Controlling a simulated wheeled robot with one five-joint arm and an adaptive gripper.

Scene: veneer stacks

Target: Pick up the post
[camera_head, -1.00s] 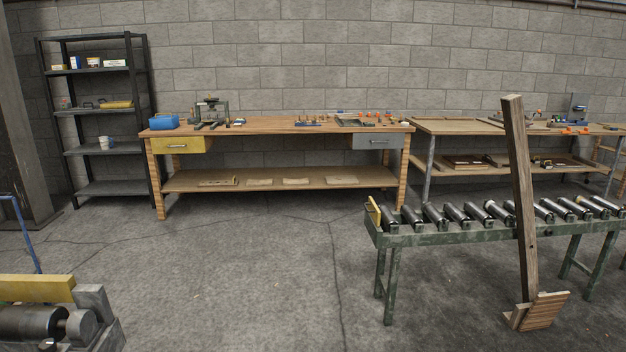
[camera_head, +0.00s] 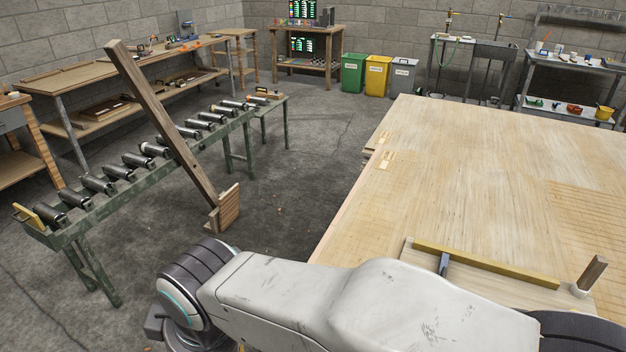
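A tall square wooden post (camera_head: 160,118) stands tilted in front of the roller conveyor, its foot in a small wooden base (camera_head: 228,209) on the floor. A short dark wooden post (camera_head: 593,271) stands slightly tilted at the right, near a light board on the large pale veneer stack (camera_head: 480,150). A white round piece is at its foot. I cannot tell which one the task means. My white arm crosses the bottom of the view. My gripper is out of view, so its place and state are hidden.
The green roller conveyor (camera_head: 66,233) stands at the left. A yellow strip (camera_head: 480,263) and a dark metal piece (camera_head: 444,263) lie on the stack's near board. Green (camera_head: 353,72), yellow (camera_head: 377,76) and grey (camera_head: 402,77) bins stand at the back. Floor between conveyor and stack is mostly clear.

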